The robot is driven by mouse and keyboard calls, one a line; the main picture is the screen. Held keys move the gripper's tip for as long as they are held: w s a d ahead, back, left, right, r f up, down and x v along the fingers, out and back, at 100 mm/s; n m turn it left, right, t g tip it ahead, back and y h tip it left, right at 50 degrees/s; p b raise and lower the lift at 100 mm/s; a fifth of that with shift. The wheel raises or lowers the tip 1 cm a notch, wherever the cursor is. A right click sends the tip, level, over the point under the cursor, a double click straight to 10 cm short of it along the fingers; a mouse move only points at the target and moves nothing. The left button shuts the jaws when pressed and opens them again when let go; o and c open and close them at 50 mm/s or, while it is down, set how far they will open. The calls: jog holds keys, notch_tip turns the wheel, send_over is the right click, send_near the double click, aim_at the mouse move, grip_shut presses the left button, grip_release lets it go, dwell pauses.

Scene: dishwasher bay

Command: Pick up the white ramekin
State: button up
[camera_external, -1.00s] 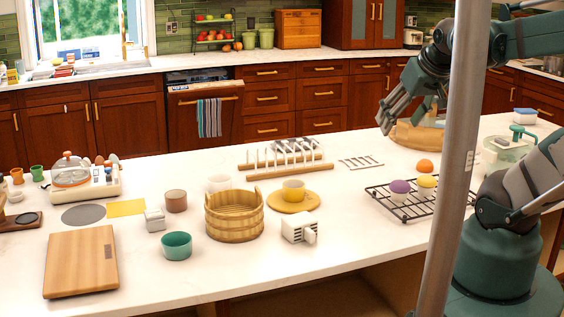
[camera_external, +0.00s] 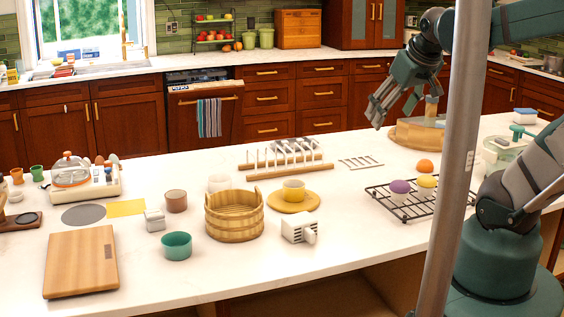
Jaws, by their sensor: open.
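A small white round dish that looks like the white ramekin (camera_external: 219,183) stands on the white counter, just behind the wooden tub (camera_external: 234,222). The tub's rim is close to its lower part. My gripper (camera_external: 379,115) is open and empty, with its fingers pointing down and left. It is in the air over the back right of the counter, well to the right of the dish and apart from it.
A white dish rack (camera_external: 285,158) lies behind the ramekin. A black wire rack (camera_external: 412,207) and a metal pole (camera_external: 455,150) are at right.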

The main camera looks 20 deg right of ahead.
jog(key=w+a+r+n+g, duration=0.1)
jog(key=w+a+n, duration=0.3)
jog(key=w, duration=0.3)
jog(key=w+a+r+n, duration=0.1)
jog(key=w+a+n, duration=0.2)
jog(key=w, duration=0.4)
jog(key=n+g+h, duration=0.3)
jog(key=n+h, duration=0.1)
jog(key=n, duration=1.3)
send_over(219, 180)
jog(key=s+a, duration=0.3)
jog(key=s, duration=0.2)
notch_tip(219, 180, down, 26)
jog(key=shift+r, duration=0.25)
jog(key=shift+y, duration=0.3)
jog(key=shift+x, duration=1.25)
jog(key=shift+x, duration=2.6)
